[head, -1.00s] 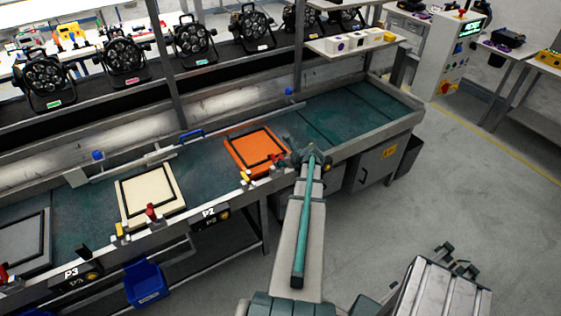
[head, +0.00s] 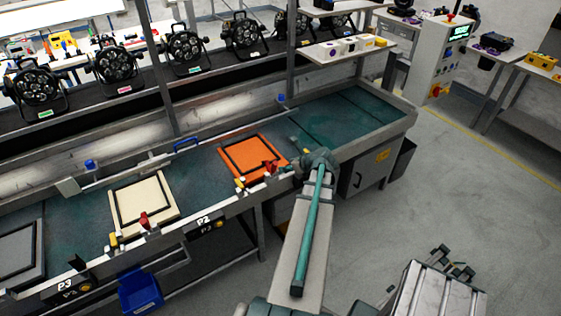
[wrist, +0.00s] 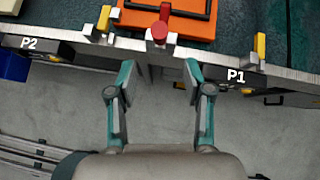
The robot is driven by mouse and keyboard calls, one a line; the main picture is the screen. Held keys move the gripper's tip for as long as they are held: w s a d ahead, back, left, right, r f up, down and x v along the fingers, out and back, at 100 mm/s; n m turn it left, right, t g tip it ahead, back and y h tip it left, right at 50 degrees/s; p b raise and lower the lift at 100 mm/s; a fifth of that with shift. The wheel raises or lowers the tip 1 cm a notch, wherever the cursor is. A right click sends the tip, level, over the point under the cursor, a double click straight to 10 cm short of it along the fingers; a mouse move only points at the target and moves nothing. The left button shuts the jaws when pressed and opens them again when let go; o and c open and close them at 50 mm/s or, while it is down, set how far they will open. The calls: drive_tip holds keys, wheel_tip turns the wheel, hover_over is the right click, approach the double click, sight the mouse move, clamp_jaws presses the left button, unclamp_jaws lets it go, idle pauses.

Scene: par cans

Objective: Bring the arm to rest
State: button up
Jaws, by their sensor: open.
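My arm (head: 310,225) reaches forward from the bottom of the head view to the front edge of the workbench. Its far end is just right of the orange plate (head: 229,161), and the fingers are largely hidden there. In the wrist view, my gripper (wrist: 159,82) is open, with two teal-and-grey fingers spread apart and nothing between them. It shows against the floor and the bench's front edge, between the P2 label (wrist: 29,43) and the P1 label (wrist: 236,76). A red knob (wrist: 160,31) appears ahead of the gap, in front of the orange plate.
The bench (head: 340,120) also carries a cream plate (head: 145,203) and a grey plate (head: 15,250). Par cans (head: 186,50) stand on the shelf behind. A blue bin (head: 140,288) hangs below the front edge. Open floor (head: 450,190) lies to the right.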

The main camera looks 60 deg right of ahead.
drive_tip(key=a+f+n+g+y+b, duration=0.2)
drive_tip(key=a+f+n+g+y, duration=0.15)
drive_tip(key=a+f+n, duration=0.95)
drive_tip(key=a+f+n+g+y+b, duration=0.2)
drive_tip(key=a+f+n+g, duration=0.2)
drive_tip(key=a+f+n, duration=0.9)
drive_tip(key=s+a+f+n+g+b, duration=0.2)
drive_tip(key=s+a+f+n+g, duration=0.1)
drive_tip(key=a, duration=0.7)
drive_tip(key=s+a+f+n+g+h+b, duration=0.1)
drive_tip(key=s+a+f+n+g+b, duration=0.1)
drive_tip(key=s+a+f+n, duration=0.3)
drive_tip(key=s+a+f+n+g+h+b, duration=0.1)
drive_tip(key=s+a+f+n+g, duration=0.3)
drive_tip(key=a, duration=1.2)
drive_tip(key=s+f+b, duration=0.1)
drive_tip(key=s+f, duration=0.1)
drive_tip(key=s, duration=0.2)
drive_tip(key=shift+s+a+f+n, duration=0.15)
drive_tip(key=shift+s+f+n, duration=0.15)
drive_tip(key=shift+s, duration=0.1)
drive_tip(key=shift+h, duration=0.25)
